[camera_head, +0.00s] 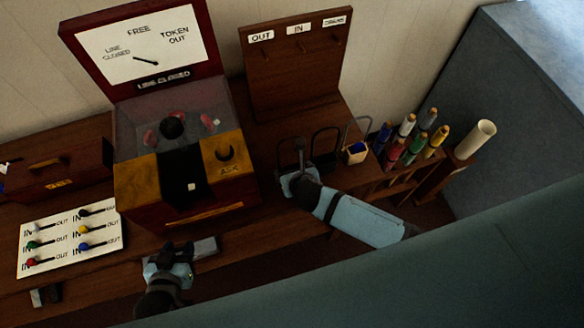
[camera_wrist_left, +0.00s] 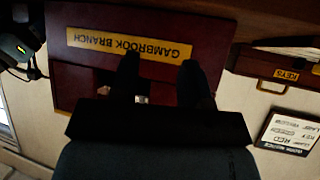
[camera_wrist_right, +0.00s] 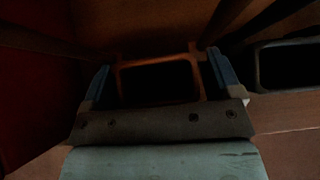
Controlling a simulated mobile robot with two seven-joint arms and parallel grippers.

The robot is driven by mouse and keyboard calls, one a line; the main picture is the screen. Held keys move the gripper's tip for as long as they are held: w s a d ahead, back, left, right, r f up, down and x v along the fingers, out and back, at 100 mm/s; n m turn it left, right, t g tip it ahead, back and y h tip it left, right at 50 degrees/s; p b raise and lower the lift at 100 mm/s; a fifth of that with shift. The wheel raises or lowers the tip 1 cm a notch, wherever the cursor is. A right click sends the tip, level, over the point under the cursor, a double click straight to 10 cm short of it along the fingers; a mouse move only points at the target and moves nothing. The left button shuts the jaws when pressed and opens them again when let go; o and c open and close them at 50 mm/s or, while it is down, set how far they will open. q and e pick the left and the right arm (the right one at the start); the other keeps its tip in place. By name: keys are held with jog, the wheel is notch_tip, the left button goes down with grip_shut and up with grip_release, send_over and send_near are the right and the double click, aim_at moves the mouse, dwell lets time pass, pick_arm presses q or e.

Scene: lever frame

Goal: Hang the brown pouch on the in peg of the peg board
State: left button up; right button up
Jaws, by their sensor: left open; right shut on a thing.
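In the right wrist view a pouch with an orange-brown open rim (camera_wrist_right: 158,63) sits between the fingers of my right gripper (camera_wrist_right: 155,85). In the head view my right gripper (camera_head: 297,180) is low in front of the peg board, at a thin dark hoop, and largely hides the pouch. The brown peg board (camera_head: 296,80) stands upright at the back with OUT, IN and a third label; the IN peg (camera_head: 300,45) is small and dim and looks bare. My left gripper (camera_head: 178,252) is open and empty in front of the red machine; its dark fingers also show in the left wrist view (camera_wrist_left: 160,75).
A black-hooped pouch (camera_head: 325,158) and a tan pouch with blue inside (camera_head: 356,154) stand right of my right gripper. Further right are coloured rolls (camera_head: 410,140) and a pale tube (camera_head: 476,138). The red machine (camera_head: 185,208) and white lever panel (camera_head: 70,240) stand left.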

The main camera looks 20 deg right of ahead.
aim_at(292, 166)
jog(key=shift+r, duration=0.3)
jog(key=shift+r+p, duration=0.45)
jog(key=shift+r, duration=0.65)
pick_arm(q)
jog(key=shift+s+a+r, duration=0.1)
jog(key=shift+s+r, duration=0.05)
jog(key=shift+r, duration=0.15)
pick_arm(e)
jog(key=shift+r, duration=0.1)
pick_arm(q)
jog(key=shift+w+r, duration=0.1)
jog(key=shift+w, duration=0.1)
jog(key=shift+w+r, duration=0.2)
jog(key=shift+w, duration=0.15)
jog(key=shift+s+f, duration=0.1)
jog(key=shift+s, duration=0.1)
